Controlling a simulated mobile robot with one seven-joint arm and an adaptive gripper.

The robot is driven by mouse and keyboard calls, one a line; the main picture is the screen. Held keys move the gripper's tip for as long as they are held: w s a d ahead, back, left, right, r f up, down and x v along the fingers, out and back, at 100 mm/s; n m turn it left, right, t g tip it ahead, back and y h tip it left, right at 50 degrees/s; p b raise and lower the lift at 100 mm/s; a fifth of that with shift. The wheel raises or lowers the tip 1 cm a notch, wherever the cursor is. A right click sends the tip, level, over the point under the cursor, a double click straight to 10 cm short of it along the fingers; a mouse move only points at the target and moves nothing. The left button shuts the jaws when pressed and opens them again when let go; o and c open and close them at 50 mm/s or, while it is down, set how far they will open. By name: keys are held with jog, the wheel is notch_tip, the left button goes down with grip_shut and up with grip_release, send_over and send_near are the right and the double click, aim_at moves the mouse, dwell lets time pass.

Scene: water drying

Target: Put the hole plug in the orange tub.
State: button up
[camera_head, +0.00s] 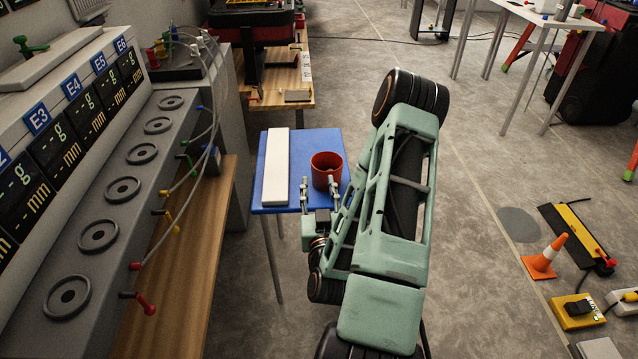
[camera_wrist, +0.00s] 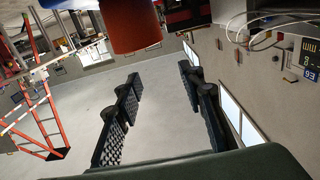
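The tub (camera_head: 327,168), red-orange and round with an open top, stands on the right part of a small blue table (camera_head: 303,141). Its side also shows at the top of the wrist view (camera_wrist: 133,28). My gripper (camera_head: 319,186) is at the table's near right edge, just on the near side of the tub, with its fingers apart. I cannot make out the hole plug in either view, and the tub's inside is too dark to read.
A long white block (camera_head: 276,168) lies on the left of the blue table. At left, a grey bench panel (camera_head: 130,165) with several dark rings, cables and coloured plugs stands behind a wooden ledge (camera_head: 190,265). An orange cone (camera_head: 545,258) is on the floor at right.

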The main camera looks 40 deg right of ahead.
jog(key=shift+s+a+r, duration=0.15)
jog(key=shift+s+r, duration=0.05)
jog(key=shift+s, duration=0.1)
dwell(0.5)
